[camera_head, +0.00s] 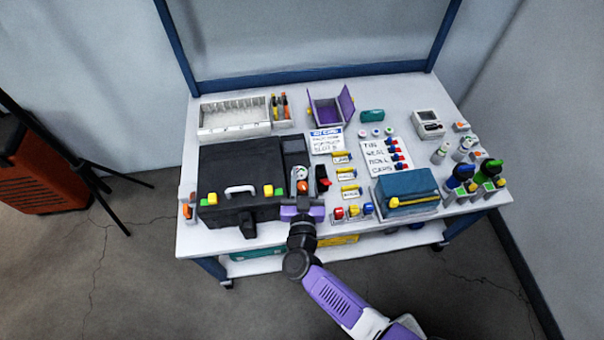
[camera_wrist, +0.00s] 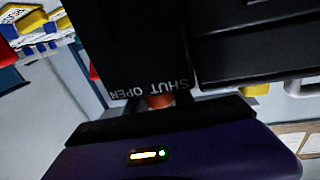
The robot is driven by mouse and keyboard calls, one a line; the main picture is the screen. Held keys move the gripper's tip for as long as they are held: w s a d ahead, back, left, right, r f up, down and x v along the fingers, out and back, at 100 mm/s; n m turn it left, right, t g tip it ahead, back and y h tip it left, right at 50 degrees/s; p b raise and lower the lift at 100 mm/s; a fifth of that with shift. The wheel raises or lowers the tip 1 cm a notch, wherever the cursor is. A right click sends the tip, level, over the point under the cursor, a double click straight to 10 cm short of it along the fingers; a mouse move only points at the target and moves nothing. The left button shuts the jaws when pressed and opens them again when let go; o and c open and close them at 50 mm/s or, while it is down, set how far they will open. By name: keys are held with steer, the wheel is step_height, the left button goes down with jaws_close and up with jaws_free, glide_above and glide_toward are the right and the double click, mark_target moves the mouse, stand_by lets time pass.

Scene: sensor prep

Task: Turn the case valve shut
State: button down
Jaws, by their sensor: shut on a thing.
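The black case (camera_head: 235,212) stands at the left of the table, with a white handle and yellow latches on its front. My purple gripper (camera_head: 302,211) is at the front of the unit on the case's right side. In the wrist view, a dark panel (camera_wrist: 130,50) carries the words SHUT and OPEN, seen upside down. A small orange-red part, apparently the valve (camera_wrist: 158,101), shows just below the lettering, at the edge of my gripper. My gripper is shut on it. Most of the valve is hidden, so its turn angle cannot be told.
A teal box (camera_head: 408,190) with a yellow handle stands right of my gripper. Small colored connectors (camera_head: 353,211) sit close to its right. A white bin (camera_head: 233,118) and an open purple box (camera_head: 331,108) stand at the back. Dark and colored bottles (camera_head: 465,175) crowd the right end.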

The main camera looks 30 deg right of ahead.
mark_target(303, 191)
stand_by(0.3)
steer(key=c, duration=1.1)
jaws_free()
steer(key=shift+v, duration=3.95)
